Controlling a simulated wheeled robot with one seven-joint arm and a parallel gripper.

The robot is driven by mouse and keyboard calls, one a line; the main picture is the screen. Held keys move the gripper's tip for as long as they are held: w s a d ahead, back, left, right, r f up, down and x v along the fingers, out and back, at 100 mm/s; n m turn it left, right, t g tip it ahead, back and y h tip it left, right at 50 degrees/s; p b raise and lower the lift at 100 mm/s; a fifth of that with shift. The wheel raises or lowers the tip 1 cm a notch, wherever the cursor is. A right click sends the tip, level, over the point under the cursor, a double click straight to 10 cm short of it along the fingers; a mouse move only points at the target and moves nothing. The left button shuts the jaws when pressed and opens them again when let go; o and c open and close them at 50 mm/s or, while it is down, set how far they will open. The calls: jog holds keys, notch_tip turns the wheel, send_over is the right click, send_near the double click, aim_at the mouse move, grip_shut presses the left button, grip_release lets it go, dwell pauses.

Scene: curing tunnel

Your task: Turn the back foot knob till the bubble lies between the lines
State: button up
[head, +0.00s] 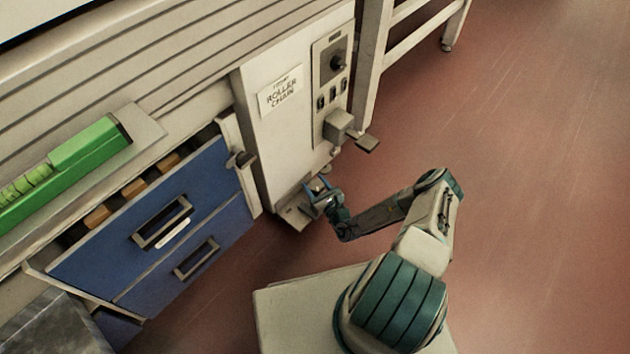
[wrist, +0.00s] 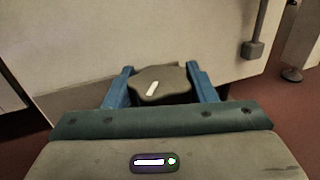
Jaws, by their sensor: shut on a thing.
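The foot knob (wrist: 175,84) is dark and lobed, with a white mark on top that leans to the right. My gripper (wrist: 160,70) has one blue finger on each side of it and is shut on it. In the head view my gripper (head: 319,193) is low at the foot of the control cabinet, and the knob is too small and covered to make out there. A green bar (head: 95,147) with a light green, dark-lined tube (head: 24,186) lies at the left and looks like the level. I cannot make out a bubble in it.
The cabinet (head: 275,150) with its switch panel (head: 331,75) rises just behind my gripper. A blue drawer unit (head: 205,190) stands open to the left, with a latch near the cabinet. A pale frame leg (head: 372,60) stands behind. The red floor at right is clear.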

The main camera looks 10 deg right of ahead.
jog(key=shift+m+h+p, duration=0.35)
jog(key=shift+m+h, duration=0.15)
jog(key=shift+h, duration=0.2)
jog(key=o, duration=1)
